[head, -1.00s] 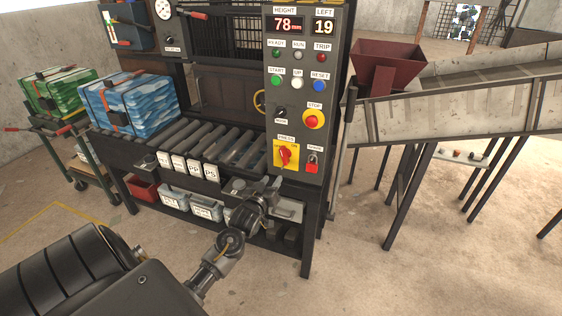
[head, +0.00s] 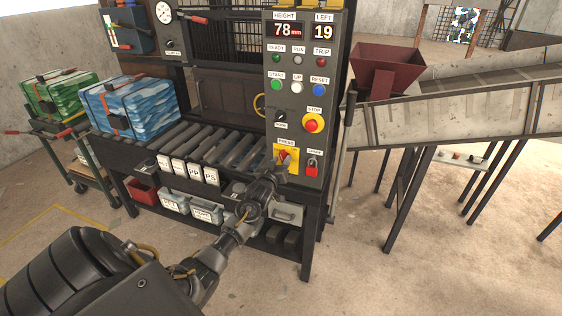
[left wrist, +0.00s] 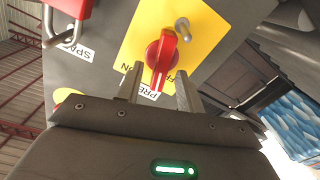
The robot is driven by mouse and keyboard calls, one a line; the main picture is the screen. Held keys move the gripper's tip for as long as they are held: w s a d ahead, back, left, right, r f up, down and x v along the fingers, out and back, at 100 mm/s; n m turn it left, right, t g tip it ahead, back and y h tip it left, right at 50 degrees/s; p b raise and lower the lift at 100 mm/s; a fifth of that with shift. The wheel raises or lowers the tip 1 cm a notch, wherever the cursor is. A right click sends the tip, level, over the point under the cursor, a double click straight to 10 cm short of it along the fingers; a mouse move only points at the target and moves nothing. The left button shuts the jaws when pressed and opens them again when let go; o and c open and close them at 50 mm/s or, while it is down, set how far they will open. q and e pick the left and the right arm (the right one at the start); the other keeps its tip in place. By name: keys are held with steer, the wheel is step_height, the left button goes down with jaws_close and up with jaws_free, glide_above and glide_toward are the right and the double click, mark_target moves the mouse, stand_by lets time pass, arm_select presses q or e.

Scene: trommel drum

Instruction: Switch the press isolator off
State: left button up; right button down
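The press isolator is a yellow plate (head: 278,152) with a red rotary handle, low on the control panel under the PRESS label. My left gripper (head: 284,163) is up against it and hides much of it in the head view. In the left wrist view the red handle (left wrist: 162,52) is clear, its narrow end pointing at the PRESS label between the partly hidden ON and OFF marks. My left gripper (left wrist: 158,90) is open there, one finger on each side of that narrow end. I cannot tell whether they touch it. My right gripper is not in view.
A red padlock (head: 312,167) hangs beside the isolator under a SPARE label. A red and yellow STOP button (head: 313,123) and other buttons sit above. The roller bed (head: 215,146) is left of the panel; a metal pin (left wrist: 182,30) stands out from the yellow plate.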

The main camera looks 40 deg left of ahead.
arm_select(q)
steer(key=shift+w+a, duration=0.1)
steer(key=shift+w, duration=0.15)
jaws_close()
